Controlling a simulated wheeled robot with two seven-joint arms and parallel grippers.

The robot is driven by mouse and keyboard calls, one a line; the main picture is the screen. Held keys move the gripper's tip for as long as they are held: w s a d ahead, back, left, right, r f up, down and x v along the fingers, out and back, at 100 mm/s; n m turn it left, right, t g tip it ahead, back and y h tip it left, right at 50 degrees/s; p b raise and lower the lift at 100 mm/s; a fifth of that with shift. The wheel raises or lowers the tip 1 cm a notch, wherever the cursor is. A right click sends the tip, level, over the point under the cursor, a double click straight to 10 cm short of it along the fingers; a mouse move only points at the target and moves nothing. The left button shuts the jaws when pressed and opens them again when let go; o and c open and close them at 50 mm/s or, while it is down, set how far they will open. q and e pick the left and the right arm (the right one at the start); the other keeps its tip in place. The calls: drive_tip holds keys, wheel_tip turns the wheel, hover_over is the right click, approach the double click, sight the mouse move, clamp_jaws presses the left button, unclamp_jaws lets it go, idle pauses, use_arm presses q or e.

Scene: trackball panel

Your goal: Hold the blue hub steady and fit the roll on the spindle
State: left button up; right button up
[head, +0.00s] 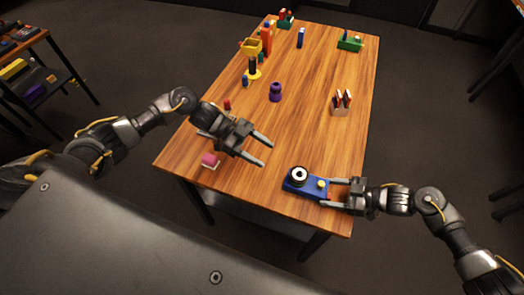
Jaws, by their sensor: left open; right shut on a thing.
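The blue hub (293,187) is a flat blue block near the front right of the table. A yellow knob (321,183) stands on it. I see no bare spindle there, and cannot tell how the ring is seated. My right gripper (331,193) is shut on the hub's right end, with a finger on each side. My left gripper (267,149) is open and empty above the table, left of and behind the hub.
A purple stacked piece (276,92) and a holder with red pieces (342,104) stand further back. A yellow tray (252,47) and a green block (350,43) are at the far end. The table's middle is mostly clear.

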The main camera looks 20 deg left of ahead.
idle(0.4)
use_arm(q)
drive_tip(key=a+r, duration=0.6)
drive_tip(key=a, duration=0.1)
drive_tip(key=shift+a, duration=0.2)
idle(0.4)
drive_tip(key=shift+w, duration=0.15)
use_arm(e)
drive_tip(key=o, duration=1.1)
drive_tip(key=shift+o, duration=0.2)
drive_tip(key=v, duration=1.2)
drive_tip(key=shift+o, duration=0.3)
